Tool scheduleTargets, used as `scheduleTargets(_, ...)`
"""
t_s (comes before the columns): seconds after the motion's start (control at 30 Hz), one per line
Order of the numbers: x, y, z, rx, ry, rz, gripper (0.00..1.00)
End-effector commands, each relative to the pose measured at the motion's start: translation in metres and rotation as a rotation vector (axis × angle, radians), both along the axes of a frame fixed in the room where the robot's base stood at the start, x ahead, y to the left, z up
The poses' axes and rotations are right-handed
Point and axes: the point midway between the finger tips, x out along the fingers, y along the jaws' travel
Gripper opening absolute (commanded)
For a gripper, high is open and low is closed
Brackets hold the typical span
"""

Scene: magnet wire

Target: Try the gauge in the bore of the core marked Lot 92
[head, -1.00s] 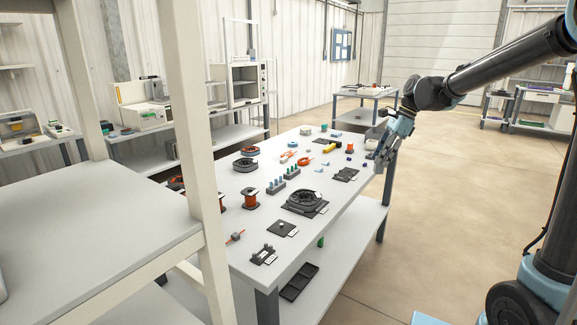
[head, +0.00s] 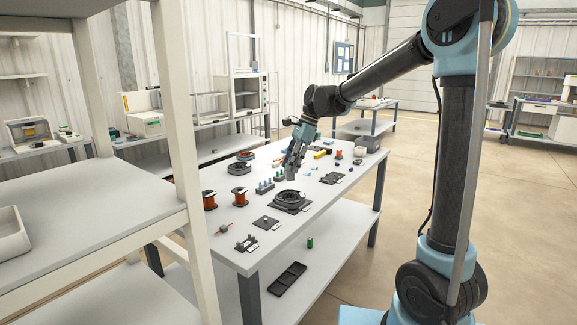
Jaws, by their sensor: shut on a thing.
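My gripper (head: 291,167) hangs fingers-down over the middle of the worktable (head: 338,208), just behind and above a dark round piece (head: 289,197) on a dark plate. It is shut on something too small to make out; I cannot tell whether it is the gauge. Another dark ring-shaped piece (head: 238,169) lies farther back on the left. Dark flat pieces with white labels, such as one at the front (head: 245,243) and one at the right (head: 333,177), also lie there. No lettering is legible, so I cannot tell which core is Lot 92.
Two orange wire spools (head: 239,195) stand at the left, and a rack of blue-green pegs (head: 265,186) is left of my gripper. A grey bin (head: 368,143) sits at the far end. A white shelf frame (head: 187,150) stands close in front on the left.

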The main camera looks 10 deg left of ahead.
Motion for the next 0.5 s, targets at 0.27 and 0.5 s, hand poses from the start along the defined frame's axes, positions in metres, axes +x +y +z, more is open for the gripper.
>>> scheduleTargets(0.27,0.0003,-0.0022,0.0003,0.000,-0.001,-0.027,0.00)
scheduleTargets(0.5,0.0006,-0.0050,-0.0003,0.002,-0.002,-0.128,0.00)
